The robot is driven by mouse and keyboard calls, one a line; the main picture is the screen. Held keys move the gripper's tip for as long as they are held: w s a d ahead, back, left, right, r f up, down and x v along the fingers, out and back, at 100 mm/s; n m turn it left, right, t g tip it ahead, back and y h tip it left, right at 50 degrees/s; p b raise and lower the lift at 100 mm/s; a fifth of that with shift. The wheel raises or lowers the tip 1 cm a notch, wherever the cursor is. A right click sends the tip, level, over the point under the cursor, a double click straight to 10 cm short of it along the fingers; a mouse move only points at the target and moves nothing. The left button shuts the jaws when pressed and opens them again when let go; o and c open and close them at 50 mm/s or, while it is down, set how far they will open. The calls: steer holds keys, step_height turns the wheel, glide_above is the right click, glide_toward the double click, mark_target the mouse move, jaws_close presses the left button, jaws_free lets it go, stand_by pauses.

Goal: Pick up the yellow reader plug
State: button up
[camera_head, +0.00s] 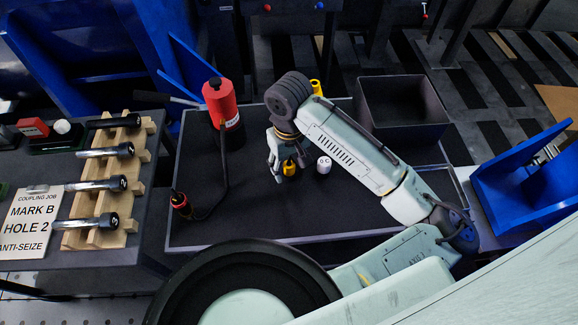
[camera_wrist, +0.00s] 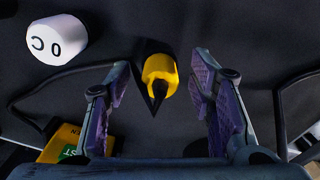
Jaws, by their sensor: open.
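The yellow reader plug (camera_wrist: 160,72) lies on the dark mat, its black end pointing toward the bottom of the wrist view. In the head view the yellow plug (camera_head: 289,168) shows beneath my gripper (camera_head: 287,172). In the wrist view my gripper (camera_wrist: 162,78) is open, with one purple-padded finger on each side of the plug. A gap shows on both sides, and neither pad touches it. I cannot tell the remaining height between the fingertips and the plug. A yellow body with a green label (camera_wrist: 62,142) is partly hidden behind the left finger.
A white marked cylinder (camera_head: 323,165) stands close to the right of my gripper. Wooden racks with black-ended tools (camera_head: 105,185) are left.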

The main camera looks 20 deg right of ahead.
steer(key=shift+c, duration=0.3)
steer(key=c, duration=1.1)
steer(key=shift+r, duration=0.1)
